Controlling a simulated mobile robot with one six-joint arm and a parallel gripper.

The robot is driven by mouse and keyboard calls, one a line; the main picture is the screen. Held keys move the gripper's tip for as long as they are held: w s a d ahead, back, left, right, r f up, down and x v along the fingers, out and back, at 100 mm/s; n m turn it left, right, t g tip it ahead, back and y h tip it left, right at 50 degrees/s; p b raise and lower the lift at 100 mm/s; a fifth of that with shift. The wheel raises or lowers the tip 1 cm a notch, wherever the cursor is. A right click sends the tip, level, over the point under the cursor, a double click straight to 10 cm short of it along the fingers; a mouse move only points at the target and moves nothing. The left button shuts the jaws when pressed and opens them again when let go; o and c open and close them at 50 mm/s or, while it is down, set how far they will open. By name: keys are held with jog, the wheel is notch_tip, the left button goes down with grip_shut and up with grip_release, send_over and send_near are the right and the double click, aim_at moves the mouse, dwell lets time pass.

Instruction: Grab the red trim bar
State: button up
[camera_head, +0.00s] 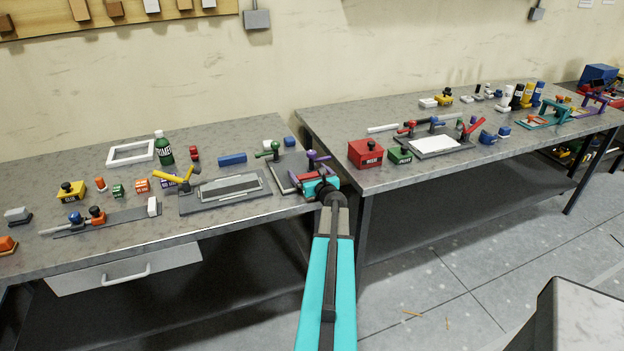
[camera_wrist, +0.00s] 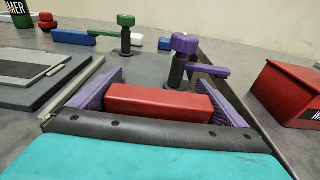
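The red trim bar (camera_wrist: 160,102) lies between the two purple ribbed fingers of my gripper (camera_wrist: 158,94) in the wrist view. The fingers are wide apart, one at each end of the bar, and the bar spans almost the whole gap. I cannot tell whether they press on it. In the head view my gripper (camera_head: 316,186) is over the right end of the left workbench, at a dark fixture plate, and largely hides the bar. A purple-knobbed clamp (camera_wrist: 184,58) and a green-knobbed clamp (camera_wrist: 126,34) stand just beyond the bar.
A framed grey plate (camera_head: 226,189) is to the left on the left workbench (camera_head: 130,228). A blue block (camera_head: 232,159) lies behind it. A red box (camera_head: 365,153) stands to the right on the other workbench (camera_head: 440,169). Open floor (camera_head: 450,280) lies at the front right.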

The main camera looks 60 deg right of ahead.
jog(key=c, duration=0.6)
jog(key=shift+s+a+r+b, duration=0.3)
jog(key=shift+s+a+r, duration=0.2)
jog(key=shift+s+r, duration=0.25)
jog(key=shift+c, duration=0.5)
jog(key=s+a+r+b, duration=0.1)
jog(key=s+a+r, duration=0.5)
jog(key=s, duration=0.3)
jog(key=shift+s+a+r+b, duration=0.25)
jog(key=shift+s+a+b, duration=0.15)
jog(key=shift+a, duration=0.25)
